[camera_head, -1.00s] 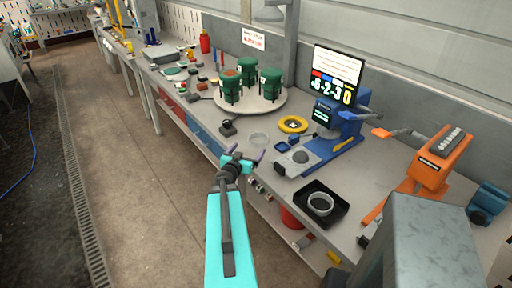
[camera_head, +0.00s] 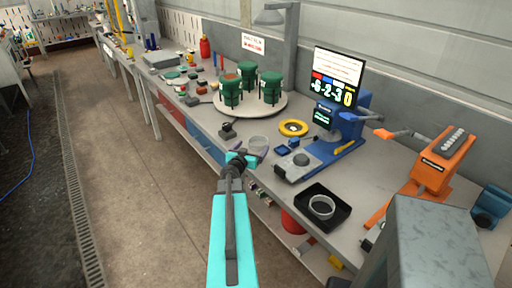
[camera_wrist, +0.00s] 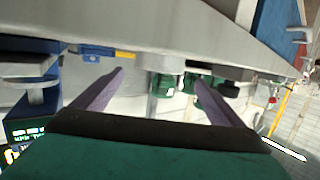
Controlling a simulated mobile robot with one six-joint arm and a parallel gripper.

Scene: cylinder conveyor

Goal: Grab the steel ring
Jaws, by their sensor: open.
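A pale grey ring (camera_head: 258,142) lies on the workbench, near its front edge. A second grey ring (camera_head: 321,206) lies in a black tray (camera_head: 338,226) further right; I cannot tell which one is the steel ring. My gripper (camera_head: 245,154) is at the bench's front edge, just in front of the first ring and overlapping its lower left in the head view. Its jaws are open, with nothing between them. In the wrist view the two purple fingers (camera_wrist: 160,95) stand wide apart; no ring shows clearly there.
A yellow ring (camera_head: 293,128) lies behind. A round platform (camera_head: 248,107) holds green cylinders (camera_head: 271,87). A blue machine (camera_head: 345,125) and an orange one (camera_head: 440,160) stand to the right. A small dark block (camera_head: 228,131) lies left of the grey ring. The floor aisle is clear.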

